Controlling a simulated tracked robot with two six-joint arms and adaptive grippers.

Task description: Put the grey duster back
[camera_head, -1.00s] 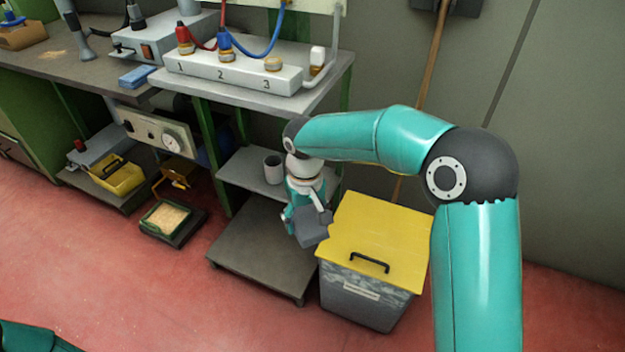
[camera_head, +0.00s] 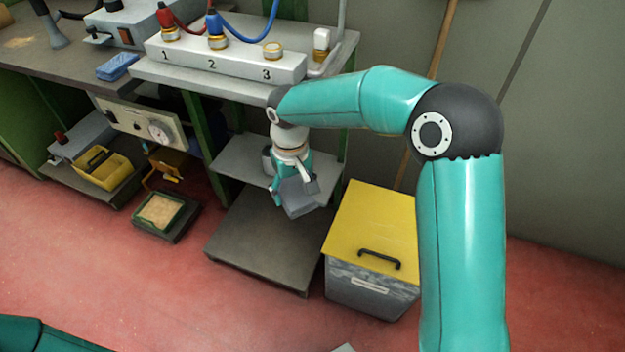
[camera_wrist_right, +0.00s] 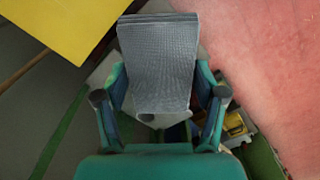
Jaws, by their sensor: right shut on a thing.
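The grey duster (camera_head: 298,197) is a flat grey block. My right gripper (camera_head: 293,184) is shut on it and holds it in the air over the low grey shelf (camera_head: 262,243), just left of the yellow-lidded bin (camera_head: 372,222). In the right wrist view the duster (camera_wrist_right: 158,62) sits between the two fingers of the right gripper (camera_wrist_right: 160,100) and sticks out beyond them. The yellow lid (camera_wrist_right: 75,22) shows at upper left there. My left gripper is out of view; only a piece of my left arm shows at the lower left.
The bench with numbered sockets (camera_head: 225,58) stands above the shelves. A middle shelf (camera_head: 240,160) with a grey mug (camera_head: 267,160) is behind my gripper. A blue sponge (camera_head: 117,66) lies on the bench. A yellow tub (camera_head: 101,170) and a tray (camera_head: 163,212) are at left. Red floor is clear in front.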

